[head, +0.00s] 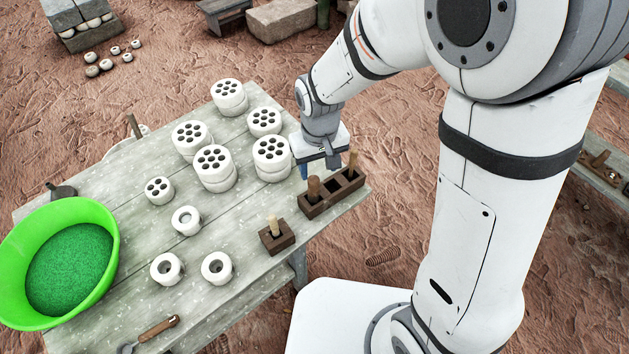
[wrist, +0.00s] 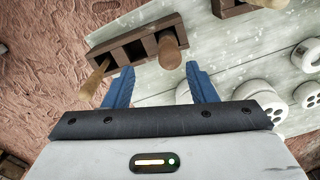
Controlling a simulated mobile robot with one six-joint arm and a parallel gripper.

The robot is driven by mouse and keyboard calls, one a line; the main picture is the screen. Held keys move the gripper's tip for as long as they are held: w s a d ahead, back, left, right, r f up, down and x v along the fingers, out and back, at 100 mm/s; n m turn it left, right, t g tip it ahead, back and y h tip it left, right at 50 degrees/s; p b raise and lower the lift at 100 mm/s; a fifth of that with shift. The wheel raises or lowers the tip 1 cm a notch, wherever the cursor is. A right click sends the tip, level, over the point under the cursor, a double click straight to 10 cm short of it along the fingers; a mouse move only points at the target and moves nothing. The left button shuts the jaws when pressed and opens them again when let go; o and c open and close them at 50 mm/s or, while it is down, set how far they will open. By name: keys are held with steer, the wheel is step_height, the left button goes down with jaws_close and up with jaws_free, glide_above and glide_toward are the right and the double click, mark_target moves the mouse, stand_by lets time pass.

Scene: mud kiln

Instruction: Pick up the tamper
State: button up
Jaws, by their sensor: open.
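A dark wooden rack (head: 332,203) with square slots stands at the table's right edge; it also shows in the wrist view (wrist: 135,66). Two tools with wooden handles stand in it: a near one (head: 313,187) and a far one (head: 352,162), with an empty slot between. I cannot tell which is the tamper. My gripper (head: 318,169) is open and empty above the rack. In the wrist view, the near handle (wrist: 170,50) shows between and beyond the blue fingers, closer to the right finger. The far handle (wrist: 94,82) is outside the left finger. Contact is not visible.
A small dark block (head: 277,241) with a pale handle stands near the rack. Several white perforated cylinders (head: 217,170) and white rings (head: 186,221) cover the table (head: 130,225). A green basin (head: 68,262) and a trowel (head: 158,329) lie at the left and front.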

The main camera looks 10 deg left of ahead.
mark_target(313, 188)
steer(key=f, duration=0.5)
steer(key=s+a+f, duration=0.1)
steer(key=f, duration=0.1)
steer(key=shift+f, duration=0.15)
steer(key=shift+w+f, duration=0.1)
steer(key=shift+f, duration=0.5)
steer(key=shift+c, duration=0.2)
steer(key=c, duration=1)
steer(key=shift+r, duration=0.15)
